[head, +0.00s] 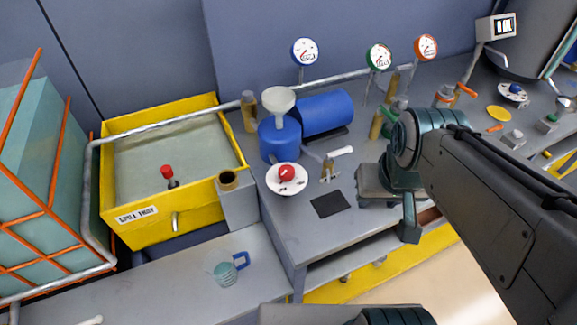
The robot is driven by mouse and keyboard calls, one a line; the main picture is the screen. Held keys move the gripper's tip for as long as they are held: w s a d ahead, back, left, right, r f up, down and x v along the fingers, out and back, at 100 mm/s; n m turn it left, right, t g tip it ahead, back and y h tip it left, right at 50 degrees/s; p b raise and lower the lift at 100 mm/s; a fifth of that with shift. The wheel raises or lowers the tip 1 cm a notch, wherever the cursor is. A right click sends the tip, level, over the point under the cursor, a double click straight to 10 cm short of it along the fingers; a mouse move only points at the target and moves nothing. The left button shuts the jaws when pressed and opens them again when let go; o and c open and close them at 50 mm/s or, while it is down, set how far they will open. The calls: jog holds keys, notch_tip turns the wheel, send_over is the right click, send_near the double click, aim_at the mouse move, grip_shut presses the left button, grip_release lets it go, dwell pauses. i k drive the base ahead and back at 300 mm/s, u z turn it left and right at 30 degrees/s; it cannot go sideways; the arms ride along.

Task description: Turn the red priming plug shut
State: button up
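A red round knob (287,173), which looks like the priming plug, sits on a white round plate (300,186) with small dark marks. It is at the front of the blue pump body (280,142). Whether the plug is open or shut is too small to tell. A second red-topped piece (167,171) stands on a dark stem in the yellow spill tray (140,235). My arm comes in from the right. My gripper (408,228) is at its dark end, right of the red knob and apart from it. Its fingers are not clear.
A pale funnel (278,101) stands on the blue pump. A small lever with a white handle (340,152) and a black pad (330,203) lie between knob and arm. Gauges (378,57) stand behind. A blue-handled cup (228,268) is on the lower bench, which is largely clear.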

aim_at(286, 172)
jog(key=k, duration=1)
jog(key=u, duration=0.7)
jog(key=i, duration=0.85)
jog(key=z, duration=1.5)
